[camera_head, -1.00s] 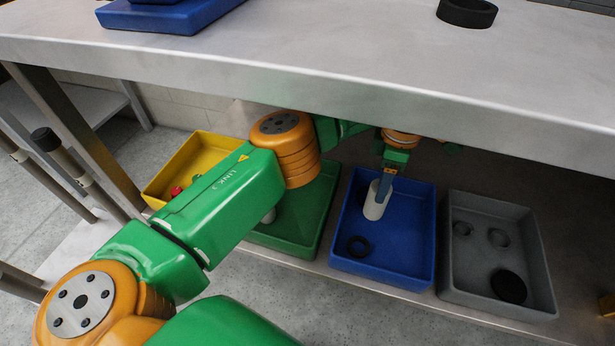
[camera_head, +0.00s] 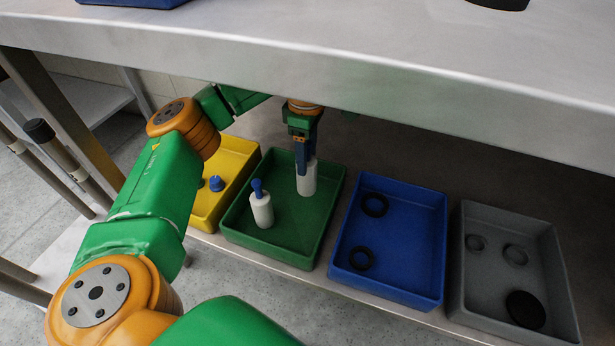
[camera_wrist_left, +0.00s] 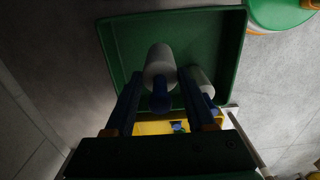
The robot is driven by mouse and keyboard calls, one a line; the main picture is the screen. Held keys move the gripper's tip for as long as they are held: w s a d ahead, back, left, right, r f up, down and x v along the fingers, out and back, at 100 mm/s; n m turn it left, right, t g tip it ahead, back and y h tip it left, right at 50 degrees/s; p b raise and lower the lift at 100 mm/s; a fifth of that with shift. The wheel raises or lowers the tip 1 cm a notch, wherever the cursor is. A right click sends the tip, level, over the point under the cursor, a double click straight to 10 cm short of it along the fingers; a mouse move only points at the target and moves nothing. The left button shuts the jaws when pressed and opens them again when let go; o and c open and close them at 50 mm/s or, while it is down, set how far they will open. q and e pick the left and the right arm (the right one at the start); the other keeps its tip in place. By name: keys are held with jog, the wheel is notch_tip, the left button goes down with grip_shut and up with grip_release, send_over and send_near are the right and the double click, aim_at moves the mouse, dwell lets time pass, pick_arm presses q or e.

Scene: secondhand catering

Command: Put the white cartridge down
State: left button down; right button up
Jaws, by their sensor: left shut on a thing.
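My left gripper (camera_head: 303,158) is shut on a white cartridge (camera_head: 307,180), which hangs upright over the back right part of the green tray (camera_head: 288,257). Whether its bottom touches the tray floor I cannot tell. In the left wrist view the held cartridge (camera_wrist_left: 160,62) shows its blue top between the fingers, with the green tray (camera_wrist_left: 115,45) behind it. A second white cartridge (camera_head: 262,212) with a blue top stands in the same tray, to the left and nearer the front. It also shows in the wrist view (camera_wrist_left: 204,80). My right gripper is not in view.
A yellow tray (camera_head: 240,150) with small blue parts stands left of the green one. A blue tray (camera_head: 405,240) with two black rings and a grey tray (camera_head: 490,295) with round parts stand to the right. The steel tabletop (camera_head: 330,45) overhangs the trays.

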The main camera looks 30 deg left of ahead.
aim_at(308, 176)
pick_arm(q)
notch_tip(308, 176, down, 2)
jog(key=shift+d+f, duration=0.1)
jog(key=shift+f, duration=0.15)
notch_tip(308, 176, down, 4)
jog(key=shift+r+b, duration=0.1)
jog(key=shift+b, duration=0.85)
jog(key=shift+w, duration=0.1)
jog(key=shift+c, duration=1.2)
grip_release()
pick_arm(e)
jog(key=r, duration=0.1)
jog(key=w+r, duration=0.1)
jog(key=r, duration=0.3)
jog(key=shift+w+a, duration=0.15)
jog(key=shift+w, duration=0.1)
